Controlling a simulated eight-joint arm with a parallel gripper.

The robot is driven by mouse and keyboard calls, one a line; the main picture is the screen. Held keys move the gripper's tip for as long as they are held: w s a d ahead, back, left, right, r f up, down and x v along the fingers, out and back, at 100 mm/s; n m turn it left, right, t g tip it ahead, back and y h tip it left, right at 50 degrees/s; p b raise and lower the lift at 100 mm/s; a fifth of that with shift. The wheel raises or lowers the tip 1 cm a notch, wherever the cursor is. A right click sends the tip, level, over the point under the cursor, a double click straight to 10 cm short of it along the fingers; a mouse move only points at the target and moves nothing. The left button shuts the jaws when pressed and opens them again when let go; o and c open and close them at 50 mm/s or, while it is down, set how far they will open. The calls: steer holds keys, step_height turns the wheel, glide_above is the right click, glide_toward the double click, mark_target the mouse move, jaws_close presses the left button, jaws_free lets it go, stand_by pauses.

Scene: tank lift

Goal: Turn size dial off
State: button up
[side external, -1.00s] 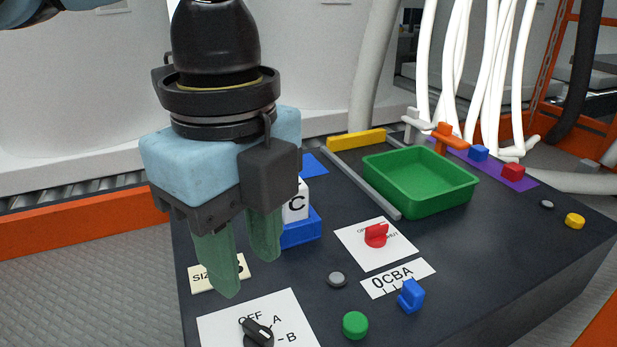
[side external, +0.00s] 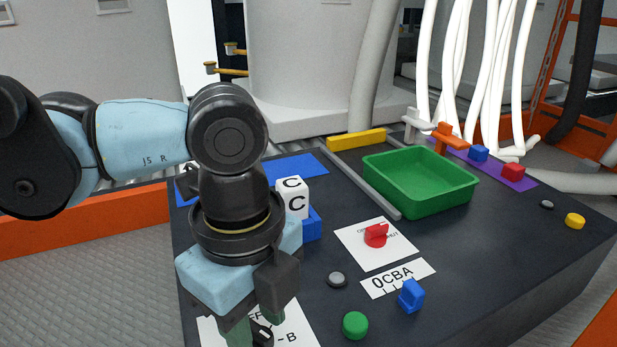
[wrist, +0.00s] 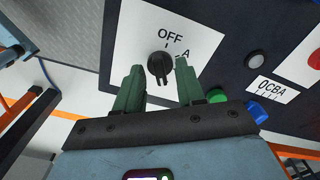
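The size dial (wrist: 160,66) is a black knob on a white plate (wrist: 130,45) marked OFF and A in the wrist view. In the side external view the dial (side external: 263,336) is partly hidden behind my fingers, and its plate (side external: 300,325) shows a B. I cannot tell its exact pointing direction. My gripper (wrist: 160,72) points down over the plate. Its two green fingers are apart, one to each side of the knob in the wrist view, with gaps between. In the side external view my gripper (side external: 254,330) hides the size sign.
Right of the dial are a grey button (side external: 337,279), a green button (side external: 355,325), a red dial (side external: 376,235) and a blue dial (side external: 411,296). A green tray (side external: 420,180) stands farther back.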

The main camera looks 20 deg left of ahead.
steer(key=shift+c, duration=0.3)
jaws_close()
